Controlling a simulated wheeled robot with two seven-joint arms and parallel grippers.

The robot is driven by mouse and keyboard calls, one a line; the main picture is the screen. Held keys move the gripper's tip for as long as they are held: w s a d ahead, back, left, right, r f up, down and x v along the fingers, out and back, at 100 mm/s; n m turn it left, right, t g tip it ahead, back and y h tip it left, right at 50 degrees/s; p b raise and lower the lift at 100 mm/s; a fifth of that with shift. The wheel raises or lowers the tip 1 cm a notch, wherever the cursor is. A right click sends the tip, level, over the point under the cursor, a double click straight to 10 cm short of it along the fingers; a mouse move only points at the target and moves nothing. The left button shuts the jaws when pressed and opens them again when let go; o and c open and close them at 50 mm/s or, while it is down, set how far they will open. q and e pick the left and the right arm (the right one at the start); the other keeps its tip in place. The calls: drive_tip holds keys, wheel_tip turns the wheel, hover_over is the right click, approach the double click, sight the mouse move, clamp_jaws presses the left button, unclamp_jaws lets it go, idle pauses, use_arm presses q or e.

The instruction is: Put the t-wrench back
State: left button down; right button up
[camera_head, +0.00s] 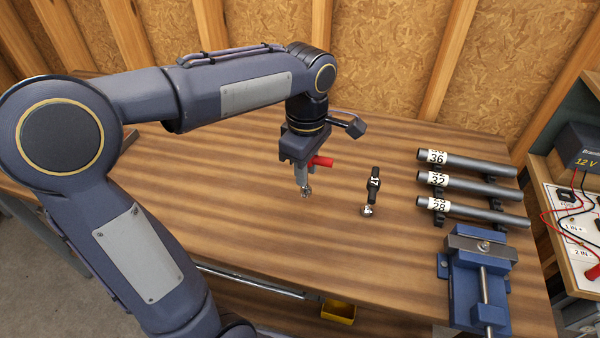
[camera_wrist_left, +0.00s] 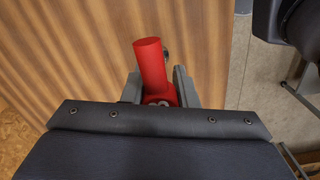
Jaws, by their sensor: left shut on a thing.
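My left gripper (camera_head: 302,178) is shut on the red handle of the t-wrench (camera_head: 321,161) and points down over the wooden workbench. In the left wrist view the red handle (camera_wrist_left: 152,68) stands between the fingers of my left gripper (camera_wrist_left: 160,86). The metal socket end of the wrench points down below the fingers in the head view. I cannot tell whether it touches the bench top. My right gripper is not in view.
Several grey tubes, one marked 36 (camera_head: 480,164), lie on black rests at the right. A blue vise (camera_head: 468,285) sits at the front right.

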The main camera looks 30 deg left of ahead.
use_arm(q)
drive_tip(key=w+a+f, duration=0.1)
drive_tip(key=w+f, duration=0.1)
drive_tip(key=f, duration=0.1)
drive_tip(key=w+a+f+p, duration=0.1)
drive_tip(key=w+a+f, duration=0.1)
drive_tip(key=f, duration=0.2)
drive_tip(key=w+a+f, duration=0.2)
drive_tip(key=f, duration=0.1)
drive_tip(key=shift+w+a+f+p, duration=0.1)
drive_tip(key=shift+a+f+p, duration=0.05)
drive_tip(key=shift+a+p, duration=0.15)
drive_tip(key=shift+d, duration=0.1)
drive_tip(key=shift+f, duration=0.15)
drive_tip(key=c, duration=1.6)
unclamp_jaws()
drive_tip(key=shift+f, duration=0.15)
drive_tip(key=o, duration=0.5)
drive_tip(key=shift+c, duration=0.2)
